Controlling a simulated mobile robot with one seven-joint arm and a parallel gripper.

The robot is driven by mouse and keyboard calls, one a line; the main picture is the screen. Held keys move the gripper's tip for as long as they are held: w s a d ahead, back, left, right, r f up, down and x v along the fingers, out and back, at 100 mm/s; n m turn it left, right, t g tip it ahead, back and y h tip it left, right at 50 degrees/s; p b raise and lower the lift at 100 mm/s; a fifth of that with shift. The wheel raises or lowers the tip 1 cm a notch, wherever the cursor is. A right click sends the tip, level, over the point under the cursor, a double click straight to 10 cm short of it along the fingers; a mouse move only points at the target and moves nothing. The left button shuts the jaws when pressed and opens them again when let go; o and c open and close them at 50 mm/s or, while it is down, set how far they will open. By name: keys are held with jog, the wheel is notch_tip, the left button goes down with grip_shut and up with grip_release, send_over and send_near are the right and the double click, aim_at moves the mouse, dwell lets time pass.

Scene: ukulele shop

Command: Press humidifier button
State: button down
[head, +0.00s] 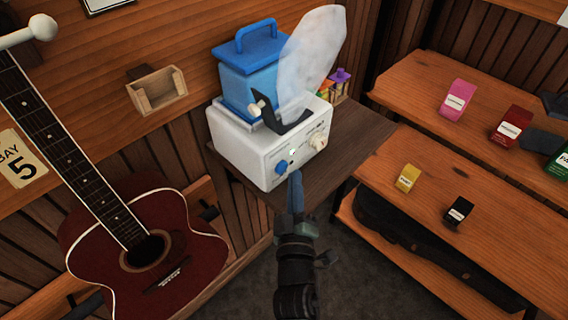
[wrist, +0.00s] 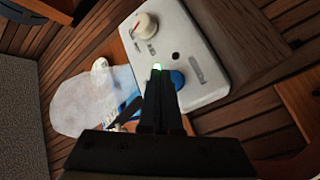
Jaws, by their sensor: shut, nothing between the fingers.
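The humidifier (head: 262,150) is a white box with a blue tank (head: 250,78) on top and a pale mist plume (head: 312,55) rising from a black nozzle. Its front carries a blue button (head: 281,167), a cream knob (head: 318,141) and a small light between them. In the wrist view the front panel (wrist: 195,45) shows the knob (wrist: 145,27), a lit green light (wrist: 157,67) and the blue button (wrist: 177,79), partly hidden by my fingers. My gripper (head: 295,176) is shut and empty, its tips close in front of the button. I cannot tell whether they touch.
The humidifier stands on a small dark wooden table (head: 345,150). A red guitar (head: 145,240) hangs at the left near a small wooden holder (head: 157,90). Shelves at the right hold several small labelled boxes, including a pink one (head: 457,100) and a yellow one (head: 407,178).

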jog(key=shift+s+d+r+p, duration=0.2)
jog(key=shift+s+d+p, duration=0.4)
jog(key=shift+p, duration=0.55)
jog(key=s+d+p, duration=0.3)
jog(key=shift+f, duration=0.2)
jog(key=w+r+m+t+h, duration=0.2)
jog(key=w+r+m, duration=0.1)
jog(key=r, duration=1.3)
jog(key=w+r+m+t+h, duration=0.1)
jog(key=w+r+m+t, duration=0.15)
jog(key=r, duration=1.45)
jog(key=s+a+r+m+t+y, duration=0.1)
jog(key=s+a+r, duration=0.1)
jog(key=s+r, duration=0.3)
jog(key=s+a+r+m+t+y, duration=0.1)
jog(key=s+r, duration=0.4)
jog(key=r, duration=0.7)
jog(key=s+a+r+m+t+y, duration=0.1)
jog(key=s+a+r+m+t, duration=0.1)
jog(key=s+r, duration=0.3)
notch_tip(320, 180, up, 4)
jog(key=shift+s+a, duration=0.2)
jog(key=shift+a, duration=0.55)
